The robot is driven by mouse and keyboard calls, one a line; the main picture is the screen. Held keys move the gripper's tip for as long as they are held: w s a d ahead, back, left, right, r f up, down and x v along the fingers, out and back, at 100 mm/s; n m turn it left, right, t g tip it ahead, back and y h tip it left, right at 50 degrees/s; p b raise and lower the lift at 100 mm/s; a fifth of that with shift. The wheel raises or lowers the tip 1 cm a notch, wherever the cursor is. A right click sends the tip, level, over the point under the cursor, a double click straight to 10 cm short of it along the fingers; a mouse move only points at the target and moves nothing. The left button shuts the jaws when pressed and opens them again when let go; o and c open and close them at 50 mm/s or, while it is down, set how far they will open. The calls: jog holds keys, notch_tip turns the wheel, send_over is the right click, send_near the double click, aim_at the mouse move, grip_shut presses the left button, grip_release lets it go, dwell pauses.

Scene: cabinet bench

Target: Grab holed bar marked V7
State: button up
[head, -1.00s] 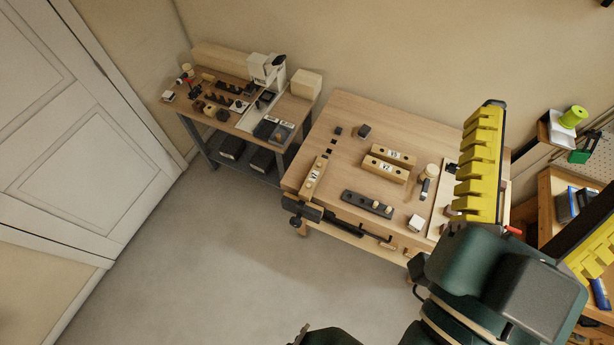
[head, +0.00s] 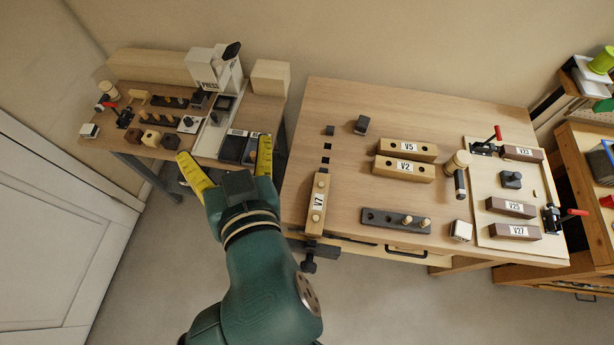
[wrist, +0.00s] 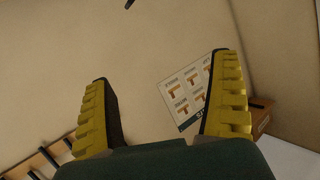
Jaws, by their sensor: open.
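The bar marked V7 (head: 318,203) is a light wooden block with a white label and holes. It lies at the left front edge of the wooden bench (head: 300,120), by a dark vise (head: 312,255), pointing toward the back. My gripper (head: 225,166) has two yellow toothed fingers spread wide with nothing between them. It is left of the V7 bar, in front of the side table. In the wrist view the open fingers (wrist: 163,108) face a wall with a poster, and no bar shows there.
Bars V5 (head: 408,149) and V2 (head: 404,168) lie mid-bench. A board at right holds V23 (head: 522,153), V25 (head: 511,208) and V27 (head: 515,231). A side table with a press (head: 213,70) stands at left.

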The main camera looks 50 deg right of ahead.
jog(key=s+d+f+m+g+h+b, duration=0.1)
jog(key=s+f+m+g+h+b, duration=0.15)
jog(key=f+b, duration=0.65)
jog(key=s+d+f+m+g+h+b, duration=0.1)
jog(key=s+f+g+b, duration=0.2)
jog(key=f, duration=1.2)
jog(key=m+g+h+b, duration=0.2)
jog(key=m+g+b, duration=0.2)
jog(key=b, duration=0.4)
send_near(319, 203)
jog(key=shift+n, duration=0.25)
jog(key=b+x, duration=0.4)
jog(key=x, duration=0.4)
jog(key=shift+d+f, duration=0.25)
jog(key=shift+f, duration=0.1)
jog(key=shift+w+d, duration=0.2)
jog(key=shift+d, duration=0.1)
jog(key=c, duration=1.5)
